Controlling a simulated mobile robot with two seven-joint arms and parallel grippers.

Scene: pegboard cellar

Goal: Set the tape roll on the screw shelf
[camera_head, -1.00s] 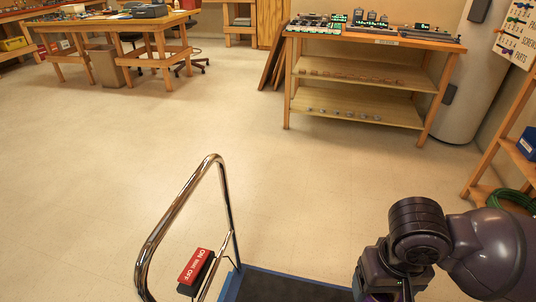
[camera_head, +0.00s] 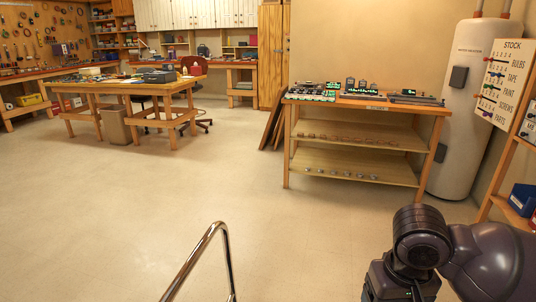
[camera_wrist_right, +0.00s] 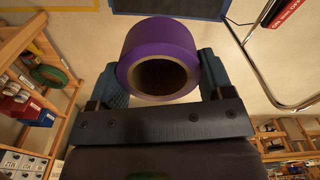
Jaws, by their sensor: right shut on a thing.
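A purple tape roll (camera_wrist_right: 160,38) with a brown core shows in the right wrist view. My right gripper (camera_wrist_right: 161,72) is shut on it, with one blue finger on each side. The head view shows my right arm at the lower right, but not the gripper or the roll. My left gripper is in neither view. A wooden rack (camera_head: 508,165) with a blue bin stands at the right edge of the head view, under a stock board (camera_head: 507,72) that lists bulbs, tape, paint, screws and parts. I cannot tell which shelf is the screw shelf.
A wooden shelf bench (camera_head: 352,130) with small parts stands ahead, beside a white tank (camera_head: 468,110). A work table (camera_head: 125,85) is at the far left. A chrome rail (camera_head: 200,255) is close in front. The floor (camera_head: 120,210) between is clear.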

